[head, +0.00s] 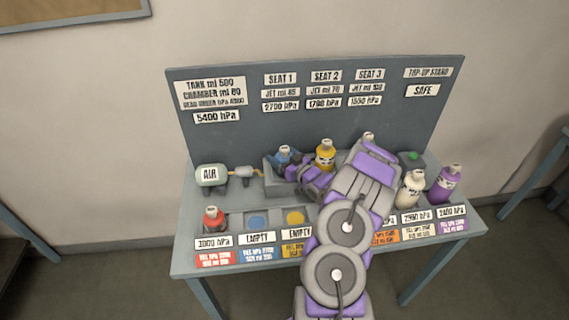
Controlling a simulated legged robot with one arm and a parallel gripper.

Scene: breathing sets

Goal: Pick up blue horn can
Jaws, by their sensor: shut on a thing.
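The blue horn can (284,151) is at the left seat of the raised block on the table, below the SEAT 1 label. Its pale top shows above my gripper (287,163). My gripper reaches in from the right and is shut on the can. The fingers and wrist hide much of the can's body, and I cannot tell whether its base touches the seat.
A yellow can (325,157) stands close to the right of my gripper. A red can (213,220), a cream can (411,190) and a purple can (446,184) stand along the front. The AIR tank (211,176) is at left. A grey panel (300,135) rises behind.

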